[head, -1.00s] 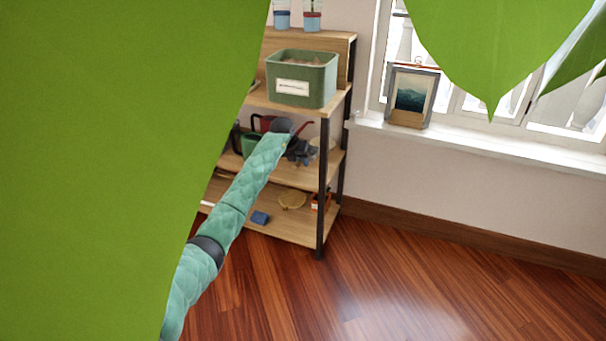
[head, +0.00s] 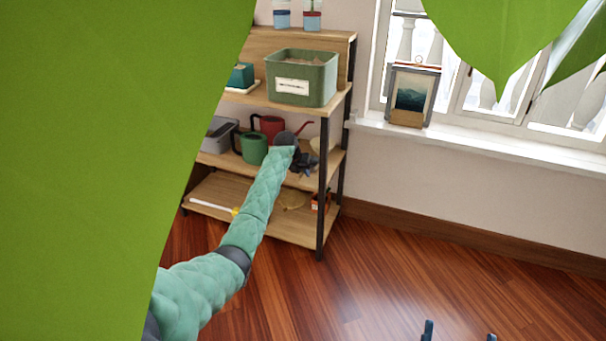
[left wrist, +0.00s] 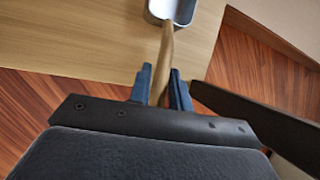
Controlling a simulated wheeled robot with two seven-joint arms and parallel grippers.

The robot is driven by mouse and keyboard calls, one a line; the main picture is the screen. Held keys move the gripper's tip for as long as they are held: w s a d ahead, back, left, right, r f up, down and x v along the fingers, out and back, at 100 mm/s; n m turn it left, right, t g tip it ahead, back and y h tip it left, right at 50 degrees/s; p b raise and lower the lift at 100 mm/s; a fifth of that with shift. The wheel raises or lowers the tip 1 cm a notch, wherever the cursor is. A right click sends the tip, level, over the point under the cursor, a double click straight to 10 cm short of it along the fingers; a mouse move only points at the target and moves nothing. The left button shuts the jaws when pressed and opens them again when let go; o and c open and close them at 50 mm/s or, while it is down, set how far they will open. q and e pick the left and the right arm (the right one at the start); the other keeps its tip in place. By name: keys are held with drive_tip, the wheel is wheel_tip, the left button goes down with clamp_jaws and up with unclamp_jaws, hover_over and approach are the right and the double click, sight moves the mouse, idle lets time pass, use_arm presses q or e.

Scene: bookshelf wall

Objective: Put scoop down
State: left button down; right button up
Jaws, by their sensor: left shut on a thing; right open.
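The scoop shows in the left wrist view, with a wooden handle (left wrist: 167,45) and a light metal head (left wrist: 172,9) over or on a wooden shelf board (left wrist: 95,40); I cannot tell if it touches the board. My left gripper (left wrist: 164,85) is shut on the handle. In the head view my left gripper (head: 303,163) is at the right end of the rack's middle shelf, and I cannot make out the scoop there. My right gripper (head: 459,333) is open at the bottom edge, its fingertips apart above the floor.
The rack holds a green planter box (head: 302,80), a green watering can (head: 253,148), a red one (head: 271,125) and a grey bin (head: 218,134). A dark post (head: 322,190) stands right of my left gripper. A large leaf (head: 90,150) blocks the left side.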

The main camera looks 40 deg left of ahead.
drive_tip(key=shift+s+r, duration=0.1)
drive_tip(key=shift+r, duration=0.2)
use_arm(q)
drive_tip(key=c, duration=1.3)
unclamp_jaws()
drive_tip(key=shift+f, duration=0.1)
use_arm(e)
drive_tip(key=shift+r, duration=0.1)
